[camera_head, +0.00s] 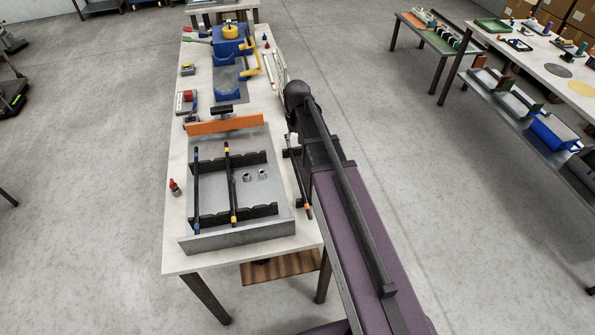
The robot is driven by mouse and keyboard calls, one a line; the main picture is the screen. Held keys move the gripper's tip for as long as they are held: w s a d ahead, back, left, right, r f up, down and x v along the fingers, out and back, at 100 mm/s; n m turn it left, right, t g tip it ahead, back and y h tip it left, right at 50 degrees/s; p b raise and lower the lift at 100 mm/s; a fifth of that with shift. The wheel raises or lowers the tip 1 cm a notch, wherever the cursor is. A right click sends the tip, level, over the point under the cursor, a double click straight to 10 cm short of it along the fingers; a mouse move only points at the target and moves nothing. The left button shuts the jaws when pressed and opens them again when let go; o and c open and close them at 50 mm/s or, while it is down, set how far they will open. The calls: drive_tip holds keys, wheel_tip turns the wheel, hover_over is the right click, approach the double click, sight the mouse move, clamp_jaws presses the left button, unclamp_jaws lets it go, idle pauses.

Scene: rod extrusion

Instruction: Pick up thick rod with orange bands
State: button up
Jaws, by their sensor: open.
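A dark rod with an orange band (304,191) lies lengthwise just right of the grey tray, close to the table's right edge. Its far part is beside my dark arm, and only the near orange band is clear. I cannot judge its thickness well. Dark supports seem to be under it, partly hidden by my arm. My arm runs along the right side of the table. Its fingers cannot be made out, and nothing is visibly held.
The grey tray (215,243) has black notched racks bearing a blue-banded rod (196,190) and a yellow-banded rod (231,185). Two small metal rings lie right of these. An orange bar (224,124) stands at the tray's back. A blue machine (230,42) is farther back.

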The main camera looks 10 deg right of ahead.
drive_tip(key=shift+f, duration=0.15)
drive_tip(key=b, duration=0.9)
hover_over(297, 170)
wheel_tip(297, 170, down, 8)
drive_tip(key=shift+s+f, duration=0.1)
drive_tip(key=shift+f, duration=0.1)
drive_tip(key=shift+a+f+b, duration=0.1)
drive_tip(key=shift+f+b, duration=2.3)
drive_tip(key=shift+f, duration=0.2)
clamp_jaws()
